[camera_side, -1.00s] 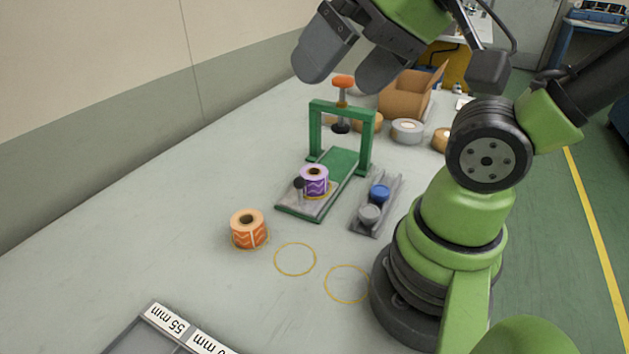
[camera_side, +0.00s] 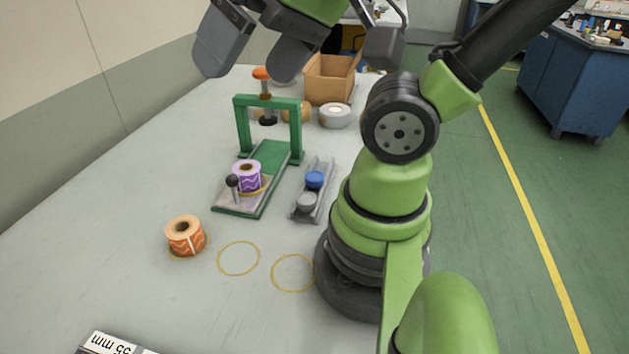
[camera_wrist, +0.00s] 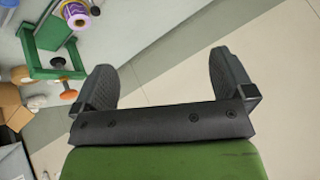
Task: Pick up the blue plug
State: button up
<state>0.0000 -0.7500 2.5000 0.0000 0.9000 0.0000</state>
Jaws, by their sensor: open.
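The blue plug (camera_side: 315,180) sits in a narrow grey tray (camera_side: 326,169) on the table in the side view, with a grey plug (camera_side: 306,201) in front of it. My gripper (camera_side: 244,68) is open and empty, high at the top of the side view, up and to the left of the blue plug and well apart from it. I cannot make out the blue plug in the wrist view.
A green press frame (camera_side: 268,103) stands left of the tray, with a purple roll (camera_side: 246,177) on its base. An orange roll (camera_side: 185,236) stands front left. Yellow rings (camera_side: 239,258) mark bare table. A cardboard box (camera_side: 331,80) and a grey roll (camera_side: 335,115) are behind.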

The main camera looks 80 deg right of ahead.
jog(key=c, duration=0.5)
jog(key=shift+c, duration=0.2)
